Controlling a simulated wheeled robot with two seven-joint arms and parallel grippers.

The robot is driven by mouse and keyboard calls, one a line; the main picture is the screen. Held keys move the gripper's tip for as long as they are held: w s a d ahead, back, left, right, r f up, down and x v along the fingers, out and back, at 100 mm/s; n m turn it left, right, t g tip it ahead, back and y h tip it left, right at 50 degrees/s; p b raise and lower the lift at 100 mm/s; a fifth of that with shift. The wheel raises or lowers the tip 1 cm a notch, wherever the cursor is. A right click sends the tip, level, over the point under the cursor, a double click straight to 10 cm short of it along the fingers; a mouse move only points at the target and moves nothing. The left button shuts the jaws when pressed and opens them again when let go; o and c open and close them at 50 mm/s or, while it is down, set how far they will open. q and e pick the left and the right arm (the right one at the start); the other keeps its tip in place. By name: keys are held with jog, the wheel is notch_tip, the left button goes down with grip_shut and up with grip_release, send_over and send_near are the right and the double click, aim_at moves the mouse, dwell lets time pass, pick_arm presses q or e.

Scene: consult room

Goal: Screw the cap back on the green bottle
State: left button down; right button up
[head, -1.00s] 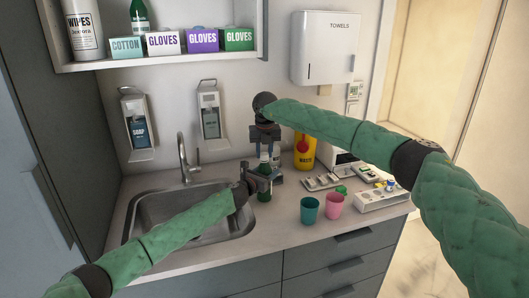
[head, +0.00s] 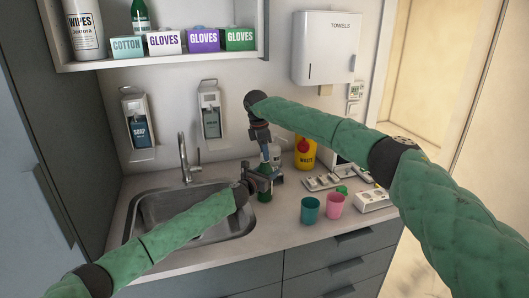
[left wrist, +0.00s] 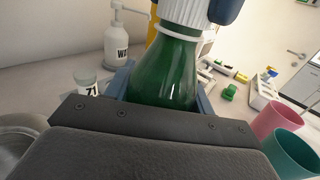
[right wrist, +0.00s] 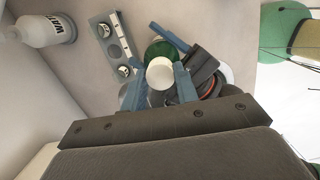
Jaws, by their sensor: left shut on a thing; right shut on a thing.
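The green bottle (head: 264,196) stands upright on the counter right of the sink. My left gripper (head: 259,184) is shut around its body, and the bottle's shoulder (left wrist: 165,70) fills the left wrist view. The white cap (right wrist: 160,73) is between the blue fingers of my right gripper (head: 266,158), which is shut on it from above. In the left wrist view the white cap (left wrist: 185,12) sits at the bottle's neck, with a blue fingertip beside it. Whether the threads are engaged cannot be seen.
A teal cup (head: 310,210) and a pink cup (head: 335,203) stand to the right. A yellow waste container (head: 305,153), a grey tray (head: 322,182) and a white rack (head: 373,200) are on the counter. The sink (head: 165,215) lies to the left.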

jog(key=m, duration=0.4)
jog(key=shift+w+m+g, duration=0.15)
jog(key=shift+m+g, duration=0.25)
jog(key=m, duration=0.5)
jog(key=shift+d+g, duration=0.1)
jog(key=shift+g, duration=0.2)
jog(key=o, duration=0.9)
jog(key=shift+r, duration=0.1)
jog(key=shift+r, duration=2.15)
jog(key=shift+c, duration=0.2)
